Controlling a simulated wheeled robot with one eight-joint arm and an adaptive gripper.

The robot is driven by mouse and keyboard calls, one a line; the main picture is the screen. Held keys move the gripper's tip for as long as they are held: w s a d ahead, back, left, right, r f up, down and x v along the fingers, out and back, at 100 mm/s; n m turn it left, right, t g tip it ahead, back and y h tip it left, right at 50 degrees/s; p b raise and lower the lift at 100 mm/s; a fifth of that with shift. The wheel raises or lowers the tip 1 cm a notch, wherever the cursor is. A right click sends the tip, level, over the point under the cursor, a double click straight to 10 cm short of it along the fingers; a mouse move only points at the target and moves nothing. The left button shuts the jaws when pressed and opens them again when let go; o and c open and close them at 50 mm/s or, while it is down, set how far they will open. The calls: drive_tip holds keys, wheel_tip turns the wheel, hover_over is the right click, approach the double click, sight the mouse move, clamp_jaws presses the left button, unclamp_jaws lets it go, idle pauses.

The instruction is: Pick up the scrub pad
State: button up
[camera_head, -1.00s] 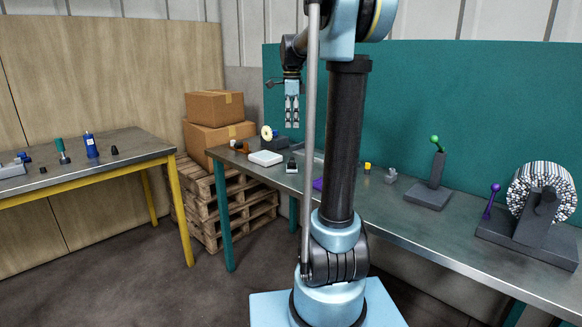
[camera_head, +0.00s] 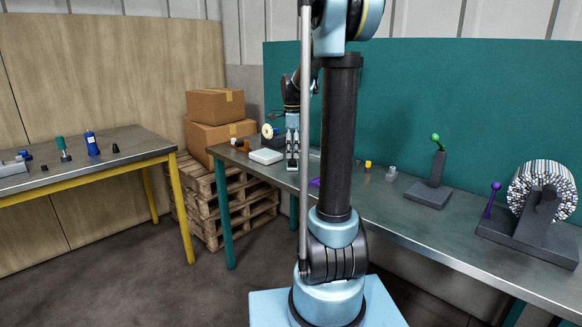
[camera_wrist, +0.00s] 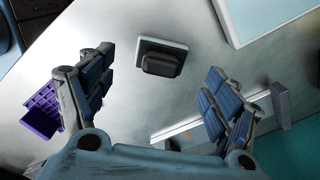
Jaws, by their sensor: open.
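The scrub pad (camera_wrist: 160,58), a dark block-like grip on a pale rectangular base, lies on the grey metal table. In the wrist view it is in the upper middle, in line with the gap between my fingers. My gripper (camera_wrist: 160,70) is open, with blue-padded fingers spread to either side of the pad and nothing between them. In the head view my gripper (camera_head: 292,154) points down over the table's left part, and its fingers largely cover the pad. I cannot tell the exact height left between the fingertips and pad.
A white box-like item (camera_head: 266,156) lies left of my gripper; its edge shows in the wrist view (camera_wrist: 228,22). A purple basket (camera_wrist: 42,112) lies near my left finger. A grey block (camera_wrist: 280,104) is near the right finger. A teal panel (camera_head: 450,100) stands behind the table.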

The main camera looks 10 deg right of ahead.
sight(292, 159)
drive_tip(key=shift+f, duration=2.35)
drive_tip(key=c, duration=1.2)
drive_tip(key=shift+r, duration=0.15)
wheel_tip(292, 159, up, 10)
drive_tip(key=shift+f, duration=0.1)
